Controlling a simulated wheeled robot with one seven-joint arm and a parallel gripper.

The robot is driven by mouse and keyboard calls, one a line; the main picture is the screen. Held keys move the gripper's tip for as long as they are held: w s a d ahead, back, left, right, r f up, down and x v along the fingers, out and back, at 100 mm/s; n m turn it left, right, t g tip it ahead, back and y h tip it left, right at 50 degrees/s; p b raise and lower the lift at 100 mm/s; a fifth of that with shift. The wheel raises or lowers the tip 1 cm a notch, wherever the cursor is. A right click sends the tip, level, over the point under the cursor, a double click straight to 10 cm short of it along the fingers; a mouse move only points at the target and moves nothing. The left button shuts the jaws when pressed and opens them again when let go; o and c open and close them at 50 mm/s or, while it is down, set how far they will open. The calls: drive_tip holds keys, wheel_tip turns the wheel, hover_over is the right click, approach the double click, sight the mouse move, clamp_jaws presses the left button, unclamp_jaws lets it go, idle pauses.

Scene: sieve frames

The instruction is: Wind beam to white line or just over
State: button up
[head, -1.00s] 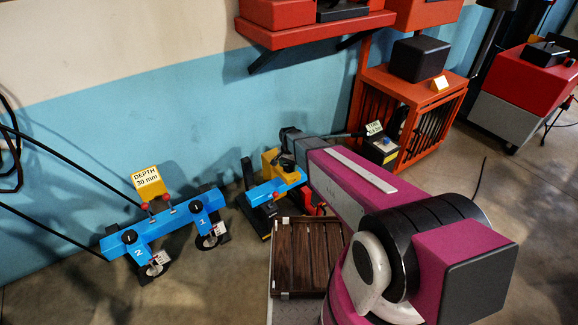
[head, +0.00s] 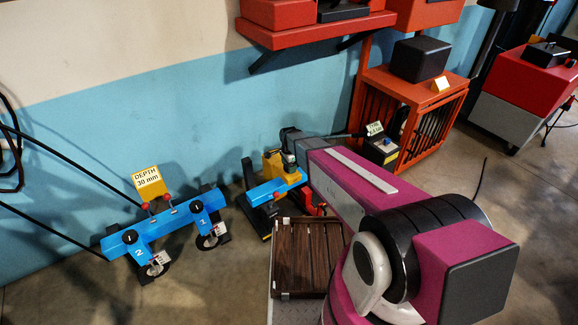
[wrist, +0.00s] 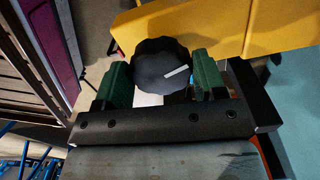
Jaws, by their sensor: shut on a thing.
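In the wrist view a black scalloped knob (wrist: 155,68) with a white pointer mark sits between the green pads of my gripper (wrist: 161,78). My gripper is shut on this knob. A white patch (wrist: 148,99) shows just below it, and a yellow body (wrist: 215,30) lies behind it. In the head view this place is the small yellow and blue unit (head: 275,187), partly covered by my arm. To its left is a long blue beam (head: 168,225) with knobs and wheels marked 1 and 2. I cannot make out a white line on the beam.
A yellow sign (head: 148,180) reading "DEPTH 30 mm" stands on the blue beam. A brown slatted crate (head: 305,255) stands below my arm. An orange cage (head: 425,120) stands behind at the right, with a small black box (head: 381,150) beside it. Bare floor lies around the beam.

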idle(0.3)
drive_tip(key=o, duration=0.9)
wheel_tip(320, 180, up, 11)
drive_tip(key=shift+f, duration=0.1)
drive_tip(key=s+d+r+n, duration=0.2)
drive_tip(key=s+d+n, duration=0.2)
drive_tip(key=s+d, duration=0.2)
drive_tip(key=s+d+r+n, duration=0.3)
drive_tip(key=s+d+n, duration=0.1)
drive_tip(key=s+d, duration=0.2)
drive_tip(key=s+d+r+n, duration=0.2)
drive_tip(key=s+d+n, duration=0.2)
drive_tip(key=s+d, duration=0.2)
drive_tip(key=shift+s+d+r+n, duration=0.15)
drive_tip(key=shift+s+d+n, duration=0.15)
drive_tip(key=shift+d, duration=0.45)
